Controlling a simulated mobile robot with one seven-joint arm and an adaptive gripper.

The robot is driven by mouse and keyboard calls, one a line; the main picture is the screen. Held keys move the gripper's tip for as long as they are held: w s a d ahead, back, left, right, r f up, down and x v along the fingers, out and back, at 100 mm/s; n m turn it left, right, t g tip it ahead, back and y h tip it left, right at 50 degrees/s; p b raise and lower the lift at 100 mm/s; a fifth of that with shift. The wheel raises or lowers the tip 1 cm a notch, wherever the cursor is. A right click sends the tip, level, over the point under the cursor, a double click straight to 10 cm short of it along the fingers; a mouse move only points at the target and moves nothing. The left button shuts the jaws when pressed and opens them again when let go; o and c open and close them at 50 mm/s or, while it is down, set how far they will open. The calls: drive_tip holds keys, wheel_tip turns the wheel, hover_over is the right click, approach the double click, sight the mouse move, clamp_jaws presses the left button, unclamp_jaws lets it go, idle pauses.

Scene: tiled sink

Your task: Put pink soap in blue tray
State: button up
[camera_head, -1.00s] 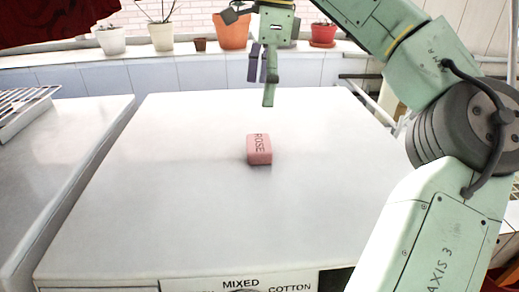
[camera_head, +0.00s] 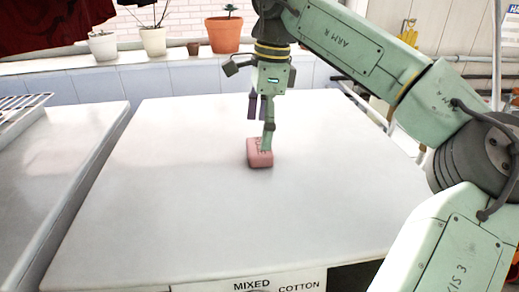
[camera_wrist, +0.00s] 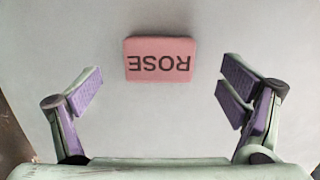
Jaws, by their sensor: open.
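The pink soap (camera_head: 258,158), a small block marked ROSE, lies on the white top (camera_head: 200,215) near its middle. The wrist view shows the soap (camera_wrist: 160,60) flat with its lettering upside down, ahead of the fingertips and between their two sides. My gripper (camera_head: 261,128) is open and empty just above and behind the soap. In the head view one finger overlaps the soap's upper edge. In the wrist view both purple finger pads (camera_wrist: 160,92) are wide apart, with clear space between each and the soap. No blue tray is visible in either view.
A second white surface (camera_head: 55,160) with a wire rack (camera_head: 20,108) is at the left, beyond a gap. Potted plants (camera_head: 153,38) stand on a ledge at the back. The white top around the soap is clear.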

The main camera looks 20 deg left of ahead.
sight(259, 145)
wheel_tip(259, 145, down, 3)
drive_tip(key=shift+s+a+f, duration=0.1)
drive_tip(key=shift+f, duration=0.1)
drive_tip(key=c, duration=1.5)
drive_tip(key=shift+o, duration=0.2)
drive_tip(key=shift+r, duration=0.15)
